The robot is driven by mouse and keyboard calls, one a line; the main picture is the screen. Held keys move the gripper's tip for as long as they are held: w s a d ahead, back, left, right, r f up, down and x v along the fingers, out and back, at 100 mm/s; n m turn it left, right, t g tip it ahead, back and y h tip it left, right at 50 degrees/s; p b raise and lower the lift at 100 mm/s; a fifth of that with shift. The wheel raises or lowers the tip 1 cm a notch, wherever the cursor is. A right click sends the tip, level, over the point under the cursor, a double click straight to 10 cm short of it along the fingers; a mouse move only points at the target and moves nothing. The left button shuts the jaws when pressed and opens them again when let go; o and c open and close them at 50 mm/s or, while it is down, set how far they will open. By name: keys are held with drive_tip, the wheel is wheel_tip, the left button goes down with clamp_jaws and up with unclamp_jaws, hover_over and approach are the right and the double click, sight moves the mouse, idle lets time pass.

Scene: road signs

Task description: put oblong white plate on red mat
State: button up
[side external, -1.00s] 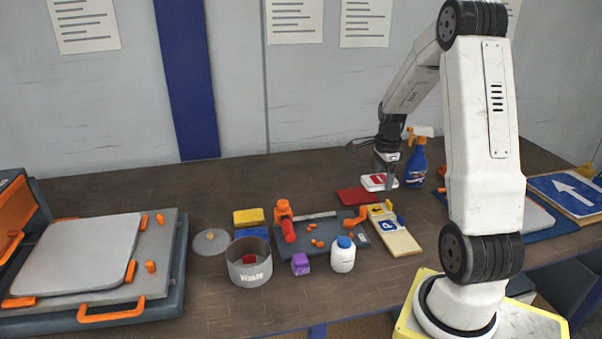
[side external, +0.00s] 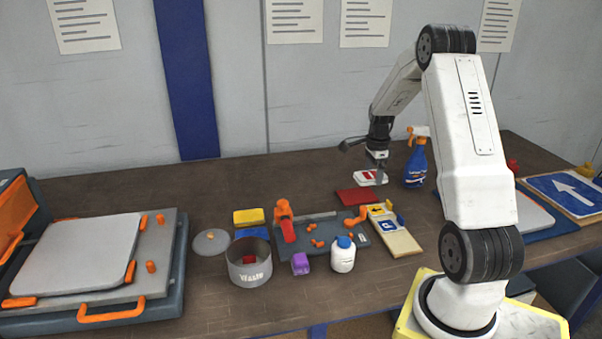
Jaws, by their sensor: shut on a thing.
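The oblong white plate (side external: 368,179), with a red mark on its face, is at the back right of the bench in the side external view. My gripper (side external: 377,174) points down and is shut on the plate, covering part of its right side. The red mat (side external: 357,196) lies flat just in front of the plate, slightly to its left, and looks bare. I cannot tell whether the plate is raised off the bench.
A blue spray bottle (side external: 415,163) stands close to the right of my gripper. A wooden board with small signs (side external: 397,239) lies in front of the mat. A grey tool tray (side external: 345,228) and white bottle (side external: 343,257) are nearer.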

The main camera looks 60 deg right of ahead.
hover_over(359, 195)
drive_tip(key=f, duration=0.6)
drive_tip(key=shift+s+f, duration=0.2)
drive_tip(key=shift+f, duration=0.1)
drive_tip(key=shift+w+d+f, duration=0.15)
drive_tip(key=shift+w+f, duration=0.05)
drive_tip(key=shift+f, duration=1.6)
drive_tip(key=shift+f, duration=0.2)
drive_tip(key=o, duration=1)
drive_tip(key=shift+c, duration=0.2)
drive_tip(key=shift+r, duration=0.15)
